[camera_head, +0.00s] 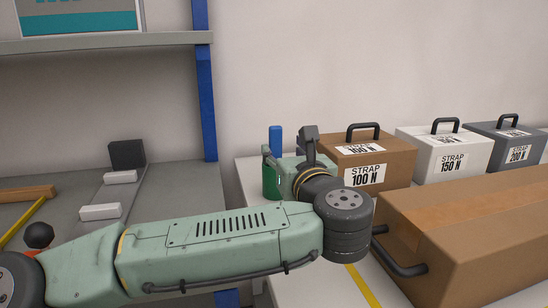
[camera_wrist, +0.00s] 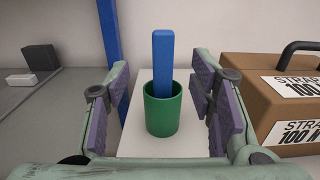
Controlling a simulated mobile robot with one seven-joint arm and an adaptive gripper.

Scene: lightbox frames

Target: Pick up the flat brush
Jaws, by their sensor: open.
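A flat blue bar (camera_head: 275,139), which looks like the brush's handle, stands upright in a green cup (camera_head: 270,180). In the wrist view the blue handle (camera_wrist: 162,62) rises from the green cup (camera_wrist: 163,112), and its lower end is hidden inside. My gripper (camera_head: 288,148) is open with nothing between its fingers. In the wrist view my gripper (camera_wrist: 158,88) frames the cup and handle, with a gap on both sides. The cup appears ahead of the fingers, and I see no contact.
The cup stands on a white surface (camera_wrist: 150,80). Strap boxes, the nearest a brown one (camera_head: 392,155), are close on the right. A large brown case (camera_head: 465,235) lies in front of them. A blue post (camera_head: 207,100) and grey bench (camera_head: 165,190) are on the left.

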